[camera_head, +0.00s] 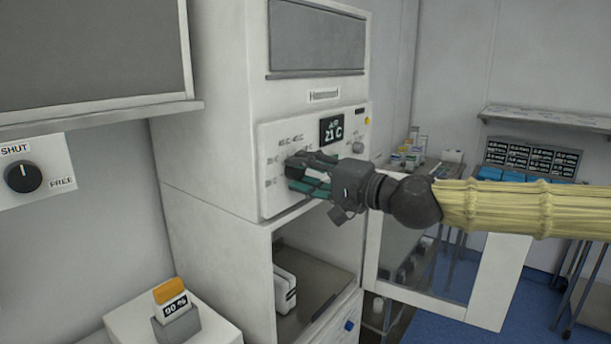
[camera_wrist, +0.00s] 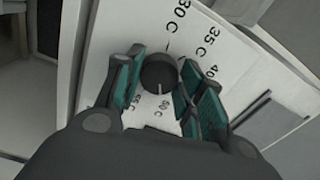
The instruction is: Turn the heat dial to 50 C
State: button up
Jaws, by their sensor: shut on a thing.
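The heat dial (camera_wrist: 160,73) is a dark round knob on a white panel, seen in the wrist view between my fingers. The knob's pale mark points down toward that bottom label. My gripper (camera_wrist: 162,75), with green-padded fingers, is shut on the dial from both sides. In the head view my gripper (camera_head: 297,171) is at the cabinet's panel (camera_head: 273,140) and hides the dial. The display (camera_head: 333,129) above it reads 21 C.
Below the panel is an open compartment (camera_head: 318,270) with a white item inside, and its glass door (camera_head: 505,280) stands open to the right. A SHUT/FREE knob (camera_head: 23,177) is on the left. A grey holder (camera_head: 178,328) with an orange-topped 90 % bottle stands at the lower left.

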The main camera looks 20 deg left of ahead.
dwell(0.3)
jog(key=o, duration=1)
jog(key=shift+d, duration=0.1)
jog(key=shift+v, duration=5.95)
jog(key=shift+f, duration=0.1)
